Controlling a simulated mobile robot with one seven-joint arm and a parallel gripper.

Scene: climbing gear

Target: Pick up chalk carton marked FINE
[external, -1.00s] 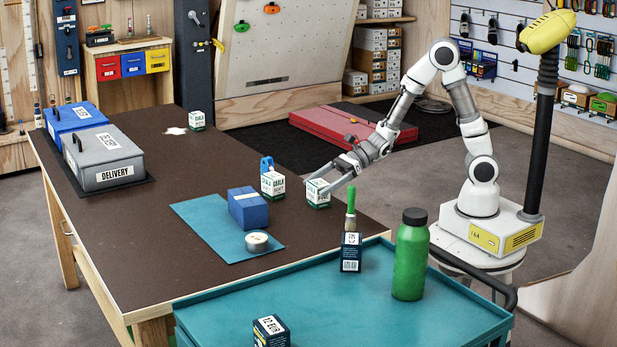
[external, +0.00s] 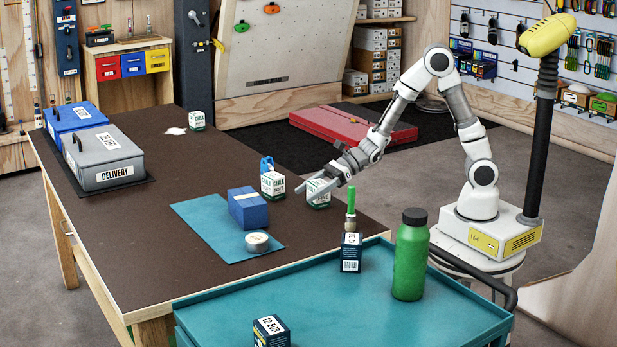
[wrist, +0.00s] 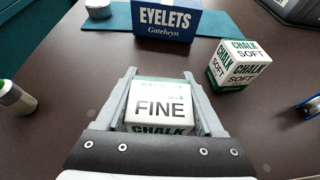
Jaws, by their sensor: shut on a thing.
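The white and green chalk carton marked FINE (wrist: 160,106) sits between my gripper's two fingers in the wrist view. My gripper (wrist: 160,98) is shut on it, with a finger along each side. In the external view my gripper (external: 316,189) is low over the brown table at the carton (external: 319,198), which is partly hidden by the fingers. I cannot tell whether the carton still touches the table. A second chalk carton marked SOFT (wrist: 238,64) stands close by; it also shows to the left in the external view (external: 273,186).
A blue EYELETS box (external: 248,208) and a round tin (external: 257,242) are on a teal mat (external: 205,220). Another carton (external: 197,121) stands farther back.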

